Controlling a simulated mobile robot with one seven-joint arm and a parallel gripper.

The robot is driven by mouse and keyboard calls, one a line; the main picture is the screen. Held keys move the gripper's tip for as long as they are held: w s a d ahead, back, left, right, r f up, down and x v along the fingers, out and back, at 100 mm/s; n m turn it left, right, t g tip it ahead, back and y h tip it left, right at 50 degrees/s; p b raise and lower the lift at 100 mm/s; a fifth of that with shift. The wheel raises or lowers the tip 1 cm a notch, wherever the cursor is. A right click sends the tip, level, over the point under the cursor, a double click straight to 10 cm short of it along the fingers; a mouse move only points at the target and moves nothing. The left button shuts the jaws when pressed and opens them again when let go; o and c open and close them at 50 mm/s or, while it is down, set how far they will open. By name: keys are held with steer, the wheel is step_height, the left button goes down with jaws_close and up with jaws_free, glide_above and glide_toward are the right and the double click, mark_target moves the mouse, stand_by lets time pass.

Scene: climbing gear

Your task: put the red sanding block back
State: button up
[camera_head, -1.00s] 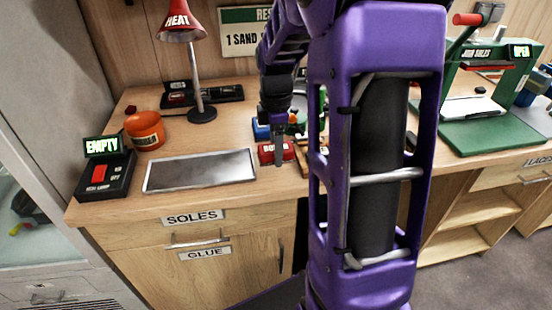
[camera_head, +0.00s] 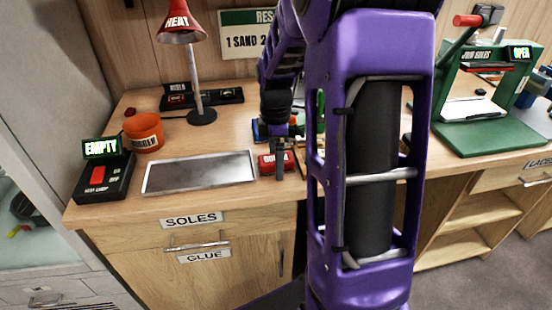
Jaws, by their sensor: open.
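The red sanding block (camera_head: 266,163), with white lettering on its side, lies on the wooden bench just right of the grey metal plate (camera_head: 200,171). My gripper (camera_head: 279,173) points down at the block, and a dark finger overlaps its right part in the picture. The gripper is open. Whether the fingers touch the block cannot be told, because the far finger is hidden. My purple arm hides the bench to the right of the block.
A dark tray (camera_head: 228,96) with small items stands at the back. A red HEAT lamp (camera_head: 201,115), an orange tub (camera_head: 145,131) and a black EMPTY switch box (camera_head: 103,178) stand left. A green press (camera_head: 478,138) is right. Blue and green things are partly hidden behind my gripper.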

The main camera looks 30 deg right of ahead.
step_height(320, 180, up, 12)
steer(key=p, duration=0.2)
steer(key=shift+r+p, duration=0.2)
steer(key=shift+p, duration=0.1)
stand_by(0.4)
